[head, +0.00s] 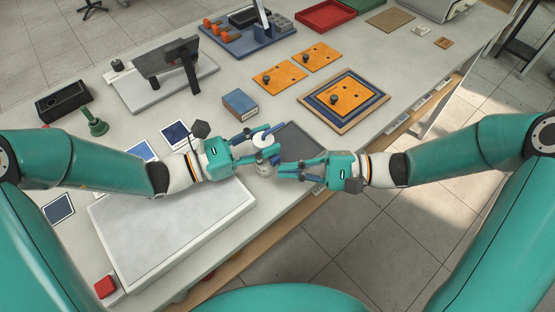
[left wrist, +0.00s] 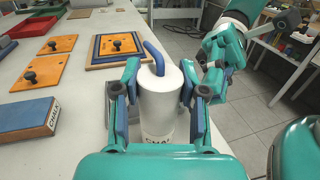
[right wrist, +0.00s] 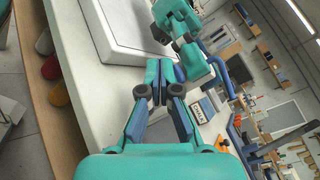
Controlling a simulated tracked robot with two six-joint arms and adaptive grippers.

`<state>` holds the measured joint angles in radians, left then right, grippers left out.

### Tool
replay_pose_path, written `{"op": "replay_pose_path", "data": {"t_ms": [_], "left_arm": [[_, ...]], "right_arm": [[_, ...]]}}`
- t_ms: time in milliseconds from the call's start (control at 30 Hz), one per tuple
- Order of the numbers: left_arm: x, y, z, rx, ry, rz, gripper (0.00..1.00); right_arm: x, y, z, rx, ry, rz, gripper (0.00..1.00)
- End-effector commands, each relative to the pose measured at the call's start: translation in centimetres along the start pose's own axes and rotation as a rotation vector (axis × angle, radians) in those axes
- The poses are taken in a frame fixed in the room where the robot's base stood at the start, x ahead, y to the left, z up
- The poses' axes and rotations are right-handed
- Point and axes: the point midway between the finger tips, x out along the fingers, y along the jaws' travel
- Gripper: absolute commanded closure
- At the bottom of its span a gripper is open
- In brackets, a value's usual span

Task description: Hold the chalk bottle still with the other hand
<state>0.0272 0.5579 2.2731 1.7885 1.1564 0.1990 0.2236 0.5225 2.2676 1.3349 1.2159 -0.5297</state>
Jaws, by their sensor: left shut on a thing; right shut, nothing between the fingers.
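The chalk bottle (left wrist: 158,98) is white with dark lettering and a bent blue spout. It stands between the fingers of my left gripper (head: 272,142), which is shut on it. In the head view the bottle (head: 263,139) is partly hidden by the fingers. My right gripper (head: 280,170) is shut and empty, its fingertips close to the bottle's lower part; I cannot tell if they touch it. The right wrist view shows its closed fingertips (right wrist: 163,68) near my left gripper, with the bottle not clearly visible.
A blue block (head: 240,104) with a CHALK label lies behind the grippers. A dark flat pad (head: 298,146) lies just beyond the bottle. A large white slab (head: 170,232) is at front left. Orange boards with black knobs (head: 280,78) lie farther back. The table's front edge is near.

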Motion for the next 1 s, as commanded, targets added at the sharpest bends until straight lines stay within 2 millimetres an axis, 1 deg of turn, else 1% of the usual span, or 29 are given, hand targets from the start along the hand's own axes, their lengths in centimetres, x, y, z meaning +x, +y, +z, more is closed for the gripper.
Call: {"op": "replay_pose_path", "data": {"t_ms": [1000], "left_arm": [[0.00,0.00,0.03,0.000,-0.001,0.000,0.99]], "right_arm": [[0.62,-0.41,-0.42,-0.001,-0.001,0.001,1.00]]}}
